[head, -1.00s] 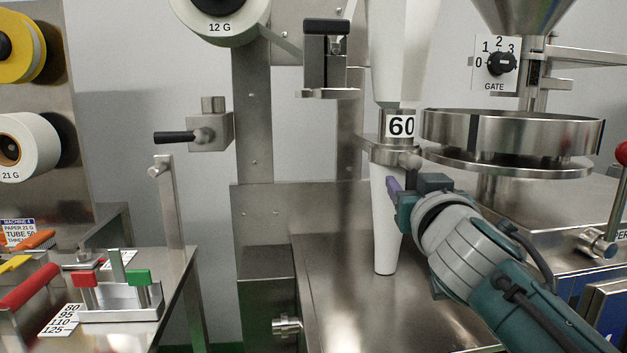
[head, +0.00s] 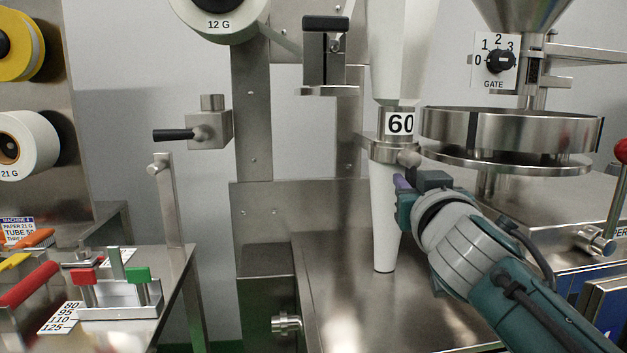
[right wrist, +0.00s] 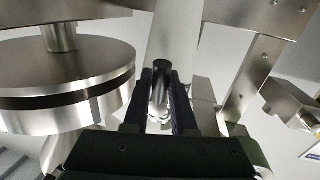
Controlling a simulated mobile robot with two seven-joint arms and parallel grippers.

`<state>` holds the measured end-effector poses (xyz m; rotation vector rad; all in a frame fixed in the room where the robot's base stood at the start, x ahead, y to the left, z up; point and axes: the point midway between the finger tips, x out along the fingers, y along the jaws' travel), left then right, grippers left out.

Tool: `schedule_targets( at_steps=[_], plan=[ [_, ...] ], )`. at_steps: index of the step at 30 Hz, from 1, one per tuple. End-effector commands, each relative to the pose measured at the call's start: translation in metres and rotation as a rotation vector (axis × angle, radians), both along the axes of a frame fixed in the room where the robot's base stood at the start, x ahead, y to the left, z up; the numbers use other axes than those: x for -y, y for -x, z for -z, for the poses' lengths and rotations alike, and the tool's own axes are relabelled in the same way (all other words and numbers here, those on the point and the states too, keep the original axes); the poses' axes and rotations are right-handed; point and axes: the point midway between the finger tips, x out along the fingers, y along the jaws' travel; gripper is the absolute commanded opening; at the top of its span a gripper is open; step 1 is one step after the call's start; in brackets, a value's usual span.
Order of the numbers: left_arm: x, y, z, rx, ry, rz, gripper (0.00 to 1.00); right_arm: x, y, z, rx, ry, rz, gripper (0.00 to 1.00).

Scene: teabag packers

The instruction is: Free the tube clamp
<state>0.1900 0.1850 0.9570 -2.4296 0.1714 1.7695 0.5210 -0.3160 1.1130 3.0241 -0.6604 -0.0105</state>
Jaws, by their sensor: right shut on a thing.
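The tube clamp (head: 385,151) is a metal collar around the forming tube (head: 384,225), just under the plate marked 60. Its short handle ends in a rounded knob (head: 408,158) at the collar's front right. My right gripper (head: 403,186) reaches up from the lower right, just below the knob and beside the tube. In the right wrist view the handle (right wrist: 160,88) stands between my two fingers, and the gripper (right wrist: 163,105) is shut on it. The fingers hide part of the handle. My left gripper is not in view.
A round metal pan (head: 510,132) stands close to the right of the clamp, under a funnel. A gate knob (head: 501,61) is behind it. A bracket with a black handle (head: 174,135) is at left. The metal deck (head: 345,300) below the tube is clear.

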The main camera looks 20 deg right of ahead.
Motion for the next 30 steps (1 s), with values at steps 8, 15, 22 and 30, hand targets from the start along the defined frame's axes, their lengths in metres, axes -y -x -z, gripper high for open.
schedule_targets(
  at_steps=[8,15,22,30],
  plan=[
    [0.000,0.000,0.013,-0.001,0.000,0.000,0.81,0.005,0.001,0.003,-0.032,0.133,0.000,0.00],
    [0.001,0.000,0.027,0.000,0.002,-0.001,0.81,0.012,0.003,0.001,-0.082,0.339,0.000,0.00],
    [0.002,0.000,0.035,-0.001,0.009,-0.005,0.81,0.018,0.004,-0.003,-0.134,0.552,0.001,0.00],
    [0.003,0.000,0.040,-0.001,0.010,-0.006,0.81,0.025,0.006,-0.010,-0.194,0.802,0.000,0.00]
  ],
)
